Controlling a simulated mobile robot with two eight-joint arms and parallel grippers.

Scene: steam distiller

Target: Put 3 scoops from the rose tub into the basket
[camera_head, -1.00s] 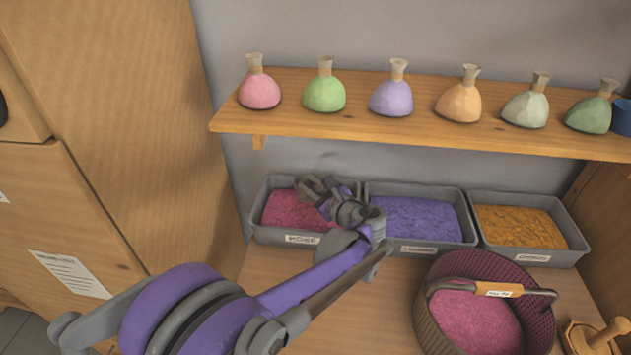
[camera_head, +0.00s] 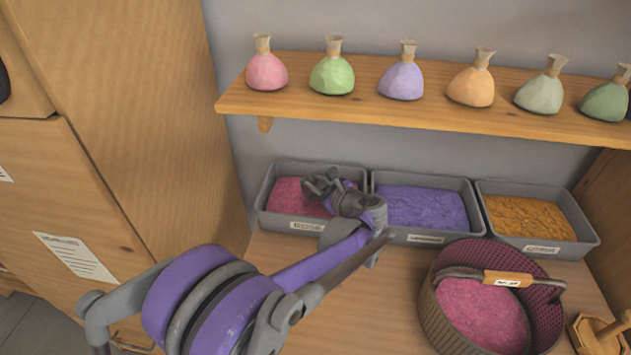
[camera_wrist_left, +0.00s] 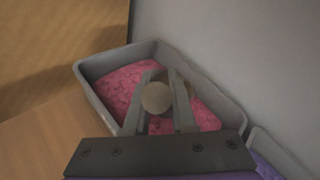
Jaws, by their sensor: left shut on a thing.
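The rose tub (camera_head: 307,226) is a grey tray of pink petals, at the left of a row of three tubs against the wall. It also shows in the wrist view (camera_wrist_left: 106,105). My left gripper (camera_head: 325,186) is over this tub, its fingers pointing down into it. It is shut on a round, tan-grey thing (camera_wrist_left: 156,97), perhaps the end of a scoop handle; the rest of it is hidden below. The basket (camera_head: 436,318), brown and woven with a dark pink lining, stands front right with pink petals inside. My right gripper is not in view.
A tub of purple matter (camera_head: 425,207) and a tub of orange matter (camera_head: 530,220) stand to the right. A wooden tool (camera_head: 600,335) is right of the basket. A tall cabinet (camera_head: 125,120) is at left.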

